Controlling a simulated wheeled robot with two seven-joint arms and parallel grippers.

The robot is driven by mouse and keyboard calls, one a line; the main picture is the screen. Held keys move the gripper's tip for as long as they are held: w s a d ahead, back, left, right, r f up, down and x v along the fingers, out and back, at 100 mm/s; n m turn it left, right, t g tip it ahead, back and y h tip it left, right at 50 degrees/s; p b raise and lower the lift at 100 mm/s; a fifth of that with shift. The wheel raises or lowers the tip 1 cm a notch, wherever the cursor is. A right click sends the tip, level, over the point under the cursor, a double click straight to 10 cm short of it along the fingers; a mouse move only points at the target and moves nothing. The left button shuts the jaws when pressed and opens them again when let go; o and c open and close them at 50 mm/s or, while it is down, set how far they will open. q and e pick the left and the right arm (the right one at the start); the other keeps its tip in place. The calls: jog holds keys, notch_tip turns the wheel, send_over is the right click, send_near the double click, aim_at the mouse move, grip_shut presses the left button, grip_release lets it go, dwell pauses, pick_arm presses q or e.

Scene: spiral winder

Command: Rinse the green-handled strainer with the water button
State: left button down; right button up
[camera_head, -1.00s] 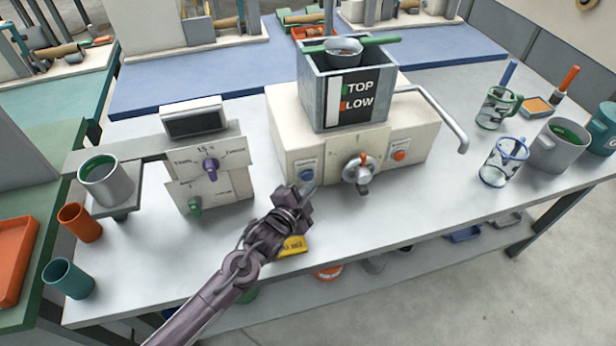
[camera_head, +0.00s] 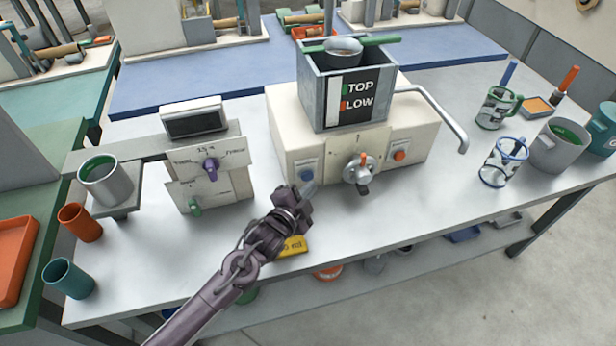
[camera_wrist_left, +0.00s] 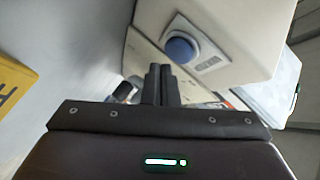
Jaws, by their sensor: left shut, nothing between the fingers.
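The strainer (camera_head: 343,48) with green handles sits on top of the grey tank marked TOP and LOW, its handles lying across the rim. The cream machine (camera_head: 283,112) under the tank has a blue button (camera_head: 306,175) on its front left and an orange button (camera_head: 400,155) on its front right. The blue button also shows in the left wrist view (camera_wrist_left: 181,50). My left gripper (camera_head: 306,190) is shut and empty just in front of the blue button; I cannot tell whether it touches anything. My right gripper is out of view.
A lever valve (camera_head: 358,168) sits between the buttons, and a bent spout (camera_head: 445,115) reaches out to the right. A scale with a metal cup (camera_head: 107,182) stands left. Mugs (camera_head: 500,160) stand right. A yellow block (camera_head: 293,246) lies beside my gripper.

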pick_arm(q)
jog(key=shift+w, duration=0.1)
jog(key=shift+w+a, duration=0.15)
jog(key=shift+w, duration=0.15)
jog(key=shift+w+a, duration=0.15)
jog(key=shift+w, duration=0.3)
dwell(2.0)
jog(key=shift+s, duration=0.1)
jog(key=shift+s+d+p, duration=0.3)
jog(key=shift+s, duration=0.45)
